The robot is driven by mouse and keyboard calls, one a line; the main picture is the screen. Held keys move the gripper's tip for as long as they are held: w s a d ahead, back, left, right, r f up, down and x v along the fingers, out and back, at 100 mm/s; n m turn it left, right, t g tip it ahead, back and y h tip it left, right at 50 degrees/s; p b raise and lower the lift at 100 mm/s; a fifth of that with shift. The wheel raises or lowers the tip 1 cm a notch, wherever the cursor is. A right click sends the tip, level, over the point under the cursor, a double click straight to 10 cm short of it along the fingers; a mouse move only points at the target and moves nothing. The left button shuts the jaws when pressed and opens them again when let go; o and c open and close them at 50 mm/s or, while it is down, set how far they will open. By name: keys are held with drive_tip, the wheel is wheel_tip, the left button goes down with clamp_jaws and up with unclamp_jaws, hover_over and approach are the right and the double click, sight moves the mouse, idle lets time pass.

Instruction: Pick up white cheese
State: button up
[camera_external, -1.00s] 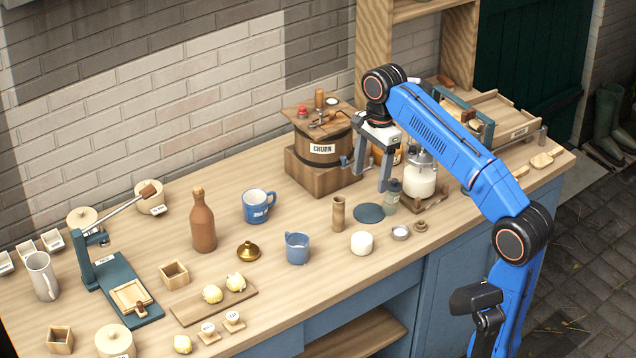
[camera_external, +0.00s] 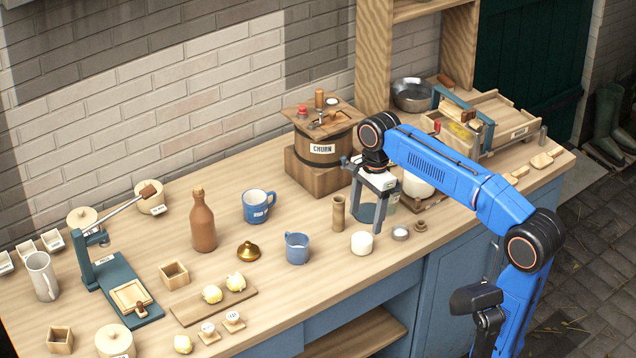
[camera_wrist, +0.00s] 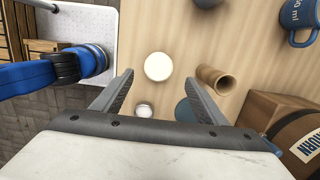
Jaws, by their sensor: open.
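The white cheese (camera_external: 362,244) is a small pale round piece standing on the wooden counter near its front edge. It also shows in the wrist view (camera_wrist: 158,66), roughly between and just beyond the fingertips. My gripper (camera_external: 365,226) is open and empty, pointing down above and slightly behind the cheese. In the wrist view its two fingers (camera_wrist: 159,80) are spread apart, with the cheese not between them in contact. How high the fingertips are above the counter is hard to tell.
A wooden cylinder (camera_external: 338,213) stands just left of my gripper, with a blue mug (camera_external: 297,249) further left. A small round metal-rimmed lid (camera_external: 400,233) lies right of the cheese. The churn (camera_external: 322,150) stands behind. The counter (camera_external: 330,290) in front of the cheese is clear.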

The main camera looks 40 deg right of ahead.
sight(362, 237)
drive_tip(key=shift+s+a+f, duration=0.1)
drive_tip(key=shift+a+f, duration=0.1)
drive_tip(key=shift+f, duration=1.15)
drive_tip(key=shift+a+f, duration=0.25)
drive_tip(key=shift+f, duration=1.15)
drive_tip(key=shift+s+a+f, duration=0.1)
drive_tip(key=shift+a+f, duration=0.1)
drive_tip(key=shift+f, duration=1.15)
drive_tip(key=c, duration=1.2)
